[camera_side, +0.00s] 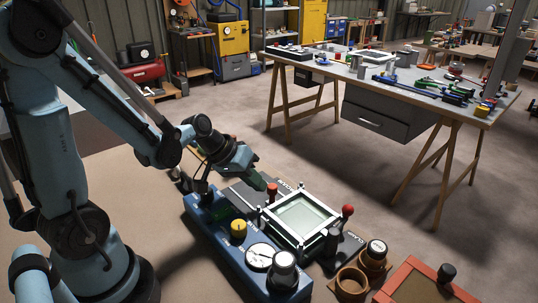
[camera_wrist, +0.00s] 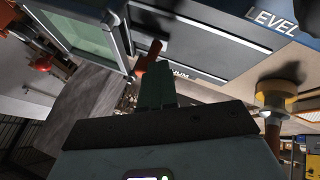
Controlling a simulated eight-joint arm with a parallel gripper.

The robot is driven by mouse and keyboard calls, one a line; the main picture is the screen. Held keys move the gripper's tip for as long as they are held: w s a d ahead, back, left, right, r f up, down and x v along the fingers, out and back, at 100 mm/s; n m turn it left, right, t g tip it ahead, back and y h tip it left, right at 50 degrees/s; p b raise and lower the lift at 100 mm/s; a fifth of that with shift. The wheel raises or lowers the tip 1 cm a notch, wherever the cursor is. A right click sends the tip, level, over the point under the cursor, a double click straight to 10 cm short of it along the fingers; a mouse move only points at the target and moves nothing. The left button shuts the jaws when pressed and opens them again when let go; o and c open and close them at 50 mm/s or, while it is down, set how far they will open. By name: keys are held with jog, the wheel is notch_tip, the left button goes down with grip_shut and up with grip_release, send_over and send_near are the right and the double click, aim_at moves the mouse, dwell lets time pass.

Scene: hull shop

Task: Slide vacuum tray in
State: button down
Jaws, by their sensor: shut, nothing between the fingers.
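The tray (camera_side: 325,235), a pale square frame around a greenish glass pane, sits on the dark bench fixture in the side view. Its frame also shows at the upper left of the wrist view (camera_wrist: 122,40). I cannot tell for sure that this is the vacuum tray. My gripper (camera_side: 266,184) is shut and empty. Its green fingers (camera_wrist: 155,70) point at the handle and are close to it; I cannot tell if they touch.
A blue console (camera_side: 235,255) with a yellow knob (camera_side: 238,229) and round gauges runs along the front. A second red knob (camera_side: 347,211) stands right of the tray. Brown cups (camera_side: 351,283) and an orange-framed panel (camera_side: 425,285) lie further right. A dark flat plate (camera_wrist: 205,45) lies beside the handle.

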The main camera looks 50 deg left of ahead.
jog(key=a, duration=0.1)
jog(key=s+a, duration=0.1)
jog(key=a, duration=0.1)
jog(key=shift+s+a+r, duration=0.15)
jog(key=shift+s+a, duration=0.2)
jog(key=shift+v, duration=4.8)
jog(key=d+m+y, duration=0.3)
jog(key=d+m, duration=0.1)
jog(key=d, duration=0.6)
jog(key=shift+d+r, duration=0.15)
jog(key=shift+r, duration=0.15)
jog(key=shift+w, duration=0.15)
